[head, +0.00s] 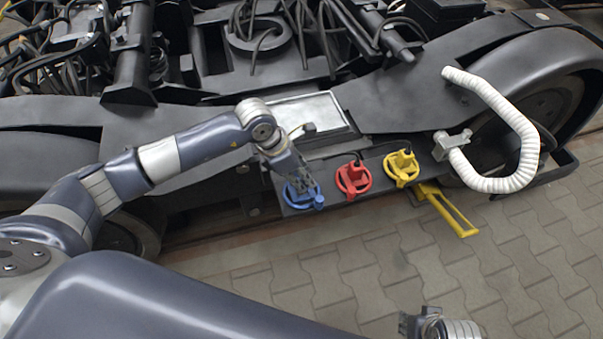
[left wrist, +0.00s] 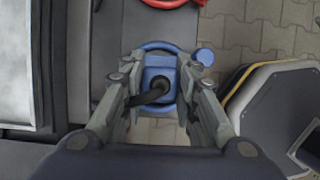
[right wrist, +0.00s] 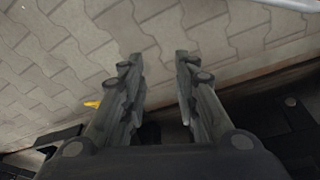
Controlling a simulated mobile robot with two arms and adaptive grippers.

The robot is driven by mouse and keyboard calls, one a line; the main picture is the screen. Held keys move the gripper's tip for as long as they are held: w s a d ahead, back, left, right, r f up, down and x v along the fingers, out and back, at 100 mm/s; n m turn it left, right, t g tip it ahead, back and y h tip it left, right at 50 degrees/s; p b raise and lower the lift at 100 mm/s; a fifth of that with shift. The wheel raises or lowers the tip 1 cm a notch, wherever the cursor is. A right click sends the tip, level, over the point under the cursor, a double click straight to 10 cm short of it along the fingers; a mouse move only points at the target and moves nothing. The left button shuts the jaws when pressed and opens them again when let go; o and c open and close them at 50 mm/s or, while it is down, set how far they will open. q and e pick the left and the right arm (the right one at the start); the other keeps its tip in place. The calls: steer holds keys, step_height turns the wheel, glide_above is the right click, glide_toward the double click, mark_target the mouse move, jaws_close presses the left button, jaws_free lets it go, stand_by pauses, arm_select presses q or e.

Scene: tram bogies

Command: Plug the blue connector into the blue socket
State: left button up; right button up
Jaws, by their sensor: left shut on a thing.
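The blue socket (head: 318,201), with a ring and a round knob, sits at the left end of the dark plate. My left gripper (head: 303,186) is at this socket, pointing down. In the left wrist view its fingers are shut on the blue connector (left wrist: 160,78), which has a black cable. The socket's blue ring (left wrist: 158,46) shows around the connector. The connector lines up with the ring, but I cannot tell how deep it sits. My right gripper (right wrist: 161,60) is open and empty, above paving; only part of it shows at the head view's bottom edge.
A red connector and socket (head: 353,180) and a yellow one (head: 402,168) stand along the same plate. A yellow handle (head: 447,209) sticks out below. A thick white hose (head: 521,150) curves at the right. The paving (head: 500,270) in front is clear.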

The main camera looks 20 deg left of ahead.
arm_select(q)
steer(key=shift+f, duration=0.4)
arm_select(e)
steer(key=shift+r, duration=1.05)
arm_select(q)
steer(key=shift+b, duration=0.3)
arm_select(e)
steer(key=shift+s+r, duration=0.3)
steer(key=shift+r, duration=0.1)
steer(key=shift+w+r, duration=0.4)
steer(key=shift+f, duration=0.15)
stand_by(0.4)
steer(key=shift+s, duration=0.4)
